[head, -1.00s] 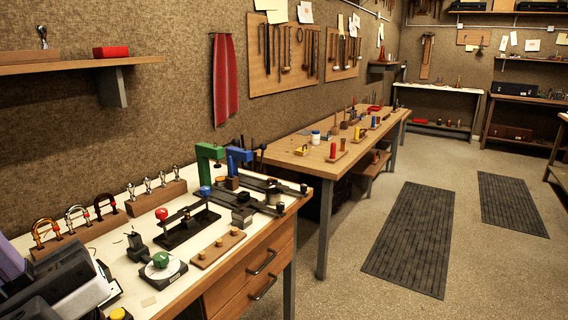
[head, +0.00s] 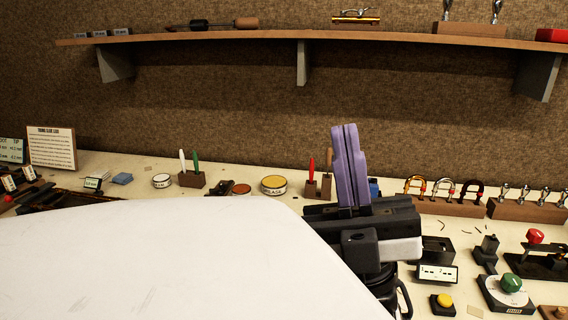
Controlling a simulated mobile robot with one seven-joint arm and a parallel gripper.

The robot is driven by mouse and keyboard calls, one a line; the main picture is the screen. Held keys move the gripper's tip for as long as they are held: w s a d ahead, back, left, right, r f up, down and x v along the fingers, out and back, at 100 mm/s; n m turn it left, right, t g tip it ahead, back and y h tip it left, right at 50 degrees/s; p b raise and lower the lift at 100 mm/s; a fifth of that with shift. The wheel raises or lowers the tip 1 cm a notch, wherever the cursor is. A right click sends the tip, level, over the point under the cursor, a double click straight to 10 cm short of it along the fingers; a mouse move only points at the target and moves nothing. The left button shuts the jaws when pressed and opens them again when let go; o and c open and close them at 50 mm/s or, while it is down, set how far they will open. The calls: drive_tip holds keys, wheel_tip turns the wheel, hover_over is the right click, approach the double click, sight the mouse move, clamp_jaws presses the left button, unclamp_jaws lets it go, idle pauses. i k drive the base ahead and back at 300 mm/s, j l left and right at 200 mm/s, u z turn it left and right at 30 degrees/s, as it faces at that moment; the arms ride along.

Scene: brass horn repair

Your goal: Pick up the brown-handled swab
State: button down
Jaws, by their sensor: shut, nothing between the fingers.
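A long dark tool with a brown cylindrical handle (head: 247,22) lies on the wall shelf at the upper left; its dark shaft points left. A brown upright handle (head: 327,170) stands in a small block on the bench, partly hidden behind my gripper. I cannot tell for certain which of the two is the brown-handled swab. My gripper (head: 345,127) has purple fingers pointing up, pressed together and empty. It is in front of the bench's back edge, below the shelf and apart from the shelf tool.
A wooden shelf (head: 290,40) runs along the wall. My white arm link covers the lower left.

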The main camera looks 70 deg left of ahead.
sight(329, 151)
drive_tip(key=u, duration=1.7)
drive_tip(key=l+u, duration=0.15)
drive_tip(key=l, duration=0.25)
drive_tip(key=k+l+u, duration=0.2)
drive_tip(key=l, duration=0.15)
drive_tip(key=l+u, duration=0.15)
drive_tip(key=l, duration=0.2)
drive_tip(key=k+l+u, duration=0.2)
drive_tip(key=l, duration=0.15)
drive_tip(key=k+l+u, duration=0.15)
drive_tip(key=l, duration=0.15)
drive_tip(key=i+l+u, duration=0.15)
drive_tip(key=i+l, duration=0.1)
drive_tip(key=i, duration=1.05)
